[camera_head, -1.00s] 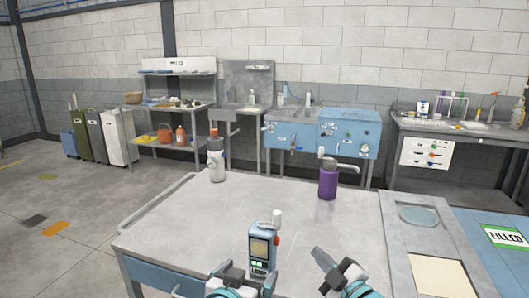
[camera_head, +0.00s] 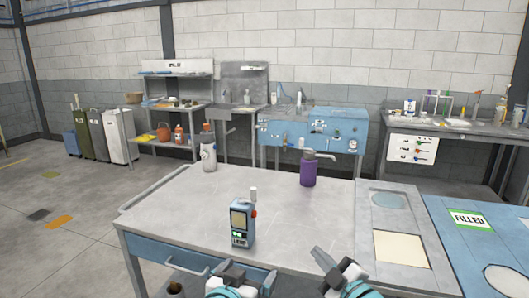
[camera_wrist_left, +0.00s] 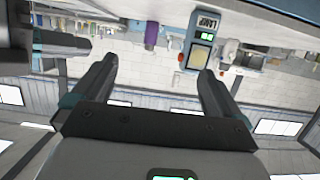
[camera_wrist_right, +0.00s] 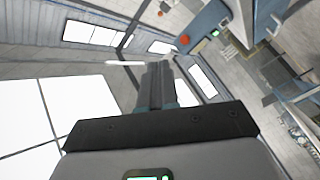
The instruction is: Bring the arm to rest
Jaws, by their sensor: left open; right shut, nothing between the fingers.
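My left gripper (camera_head: 238,275) is at the bottom of the head view, just in front of the work table (camera_head: 160,215). Its two fingers are spread apart and empty in the left wrist view (camera_wrist_left: 156,68). My right gripper (camera_head: 322,260) is to its right, low in the picture. Its fingers are closed together with nothing between them in the right wrist view (camera_wrist_right: 158,70). A blue-grey handheld device (camera_head: 241,222) with a yellowish screen stands upright near the table's front edge, beyond the left gripper and apart from it. It also shows beyond the open fingers in the left wrist view (camera_wrist_left: 199,57).
A white-grey bottle (camera_head: 209,155) and a purple bottle (camera_head: 308,170) stand on the table's far side. A grey panel (camera_head: 405,225) and a blue surface with a green FILLED label (camera_head: 469,219) lie to the right. The table's middle is mostly clear.

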